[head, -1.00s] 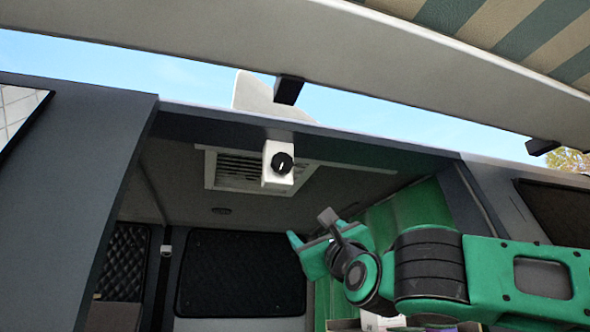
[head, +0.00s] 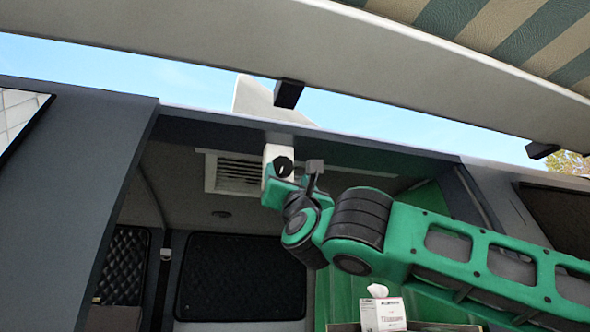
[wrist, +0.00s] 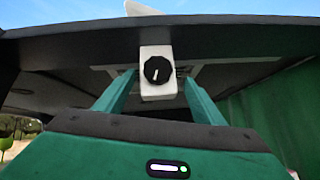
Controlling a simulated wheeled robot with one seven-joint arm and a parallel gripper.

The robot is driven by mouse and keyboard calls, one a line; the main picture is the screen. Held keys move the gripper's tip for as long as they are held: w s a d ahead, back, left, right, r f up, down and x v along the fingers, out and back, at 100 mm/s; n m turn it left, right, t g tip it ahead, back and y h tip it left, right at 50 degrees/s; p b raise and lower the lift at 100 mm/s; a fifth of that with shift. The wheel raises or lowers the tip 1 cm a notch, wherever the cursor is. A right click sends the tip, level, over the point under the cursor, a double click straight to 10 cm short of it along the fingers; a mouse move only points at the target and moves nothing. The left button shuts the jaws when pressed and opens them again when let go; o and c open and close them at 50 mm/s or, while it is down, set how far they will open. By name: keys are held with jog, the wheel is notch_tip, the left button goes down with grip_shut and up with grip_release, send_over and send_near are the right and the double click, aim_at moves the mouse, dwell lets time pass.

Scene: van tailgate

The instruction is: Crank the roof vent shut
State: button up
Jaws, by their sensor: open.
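The black round crank knob (head: 283,167) with a white pointer line sits on a white housing (head: 276,153) under the van's roof edge. In the wrist view the knob (wrist: 158,70) is centred between my open fingers, on the white housing (wrist: 157,89). My gripper (wrist: 158,88) is open and empty; whether it touches the knob cannot be told. In the head view my gripper (head: 277,183) is just below the knob and covers the housing's lower part. The white roof vent lid (head: 262,99) stands tilted up above the roof. The vent grille (head: 236,174) shows in the ceiling behind.
A striped awning (head: 520,40) and its pale rail (head: 400,70) hang above, with a black bracket (head: 288,93) near the lid. The roof edge (head: 340,137) runs just above my gripper. A tissue box (head: 383,312) stands low inside the van.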

aim_at(287, 168)
jog(key=shift+x, duration=2.8)
jog(key=c, duration=1.1)
jog(key=shift+o, duration=0.2)
jog(key=shift+w+d, duration=0.1)
jog(key=shift+d, duration=0.1)
